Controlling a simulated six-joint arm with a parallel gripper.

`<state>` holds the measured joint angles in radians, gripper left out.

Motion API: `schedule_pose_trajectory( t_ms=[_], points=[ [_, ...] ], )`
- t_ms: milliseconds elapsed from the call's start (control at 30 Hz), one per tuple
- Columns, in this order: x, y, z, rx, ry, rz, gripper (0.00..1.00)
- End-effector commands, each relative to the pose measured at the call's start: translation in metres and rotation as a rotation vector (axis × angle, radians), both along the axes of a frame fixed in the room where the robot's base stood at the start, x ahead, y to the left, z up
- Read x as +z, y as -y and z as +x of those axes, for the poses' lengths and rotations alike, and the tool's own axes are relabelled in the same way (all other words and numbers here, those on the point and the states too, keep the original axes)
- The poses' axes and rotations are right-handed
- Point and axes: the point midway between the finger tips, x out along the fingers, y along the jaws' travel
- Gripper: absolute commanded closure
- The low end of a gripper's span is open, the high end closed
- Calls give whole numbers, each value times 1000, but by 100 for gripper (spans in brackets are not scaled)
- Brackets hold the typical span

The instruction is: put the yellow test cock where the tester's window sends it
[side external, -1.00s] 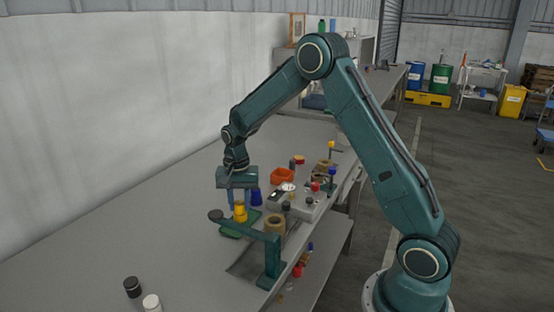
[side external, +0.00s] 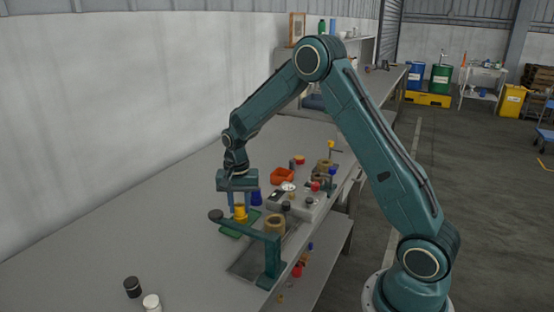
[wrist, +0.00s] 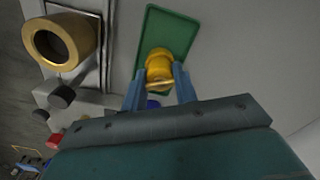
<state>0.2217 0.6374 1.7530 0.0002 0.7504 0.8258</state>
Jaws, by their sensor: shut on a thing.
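The yellow test cock (side external: 240,214) is held upright between the fingers of my gripper (side external: 239,205), at the green mat (side external: 229,234). In the wrist view the test cock (wrist: 160,64) shows between the blue fingertips of my gripper (wrist: 160,82), over the green mat (wrist: 178,22). I cannot tell whether it touches the mat. A grey box (side external: 308,210), which looks like the tester, stands to the right with a dark window (side external: 277,194) and knobs on top. The window's reading is too small to make out.
A dark green stand (side external: 271,258) with a horizontal arm and black disc is close in front of my gripper. A brass ring (side external: 275,224), a blue part (side external: 256,198) and an orange tray (side external: 283,175) are nearby. The bench left of the mat is clear.

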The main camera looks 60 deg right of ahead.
Motion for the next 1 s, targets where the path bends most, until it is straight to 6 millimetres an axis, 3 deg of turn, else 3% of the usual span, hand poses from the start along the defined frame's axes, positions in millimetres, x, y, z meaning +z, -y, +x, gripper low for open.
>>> schedule_pose_trajectory(
  t_ms=[800, 833, 933, 1000],
  points=[
    [-3, 0, 0, 0, 0, 0, 100],
    [-3, 0, 0, 0, 0, 0, 68],
    [-3, 0, 0, 0, 0, 0, 48],
    [-3, 0, 0, 0, 0, 0, 46]
  ],
)
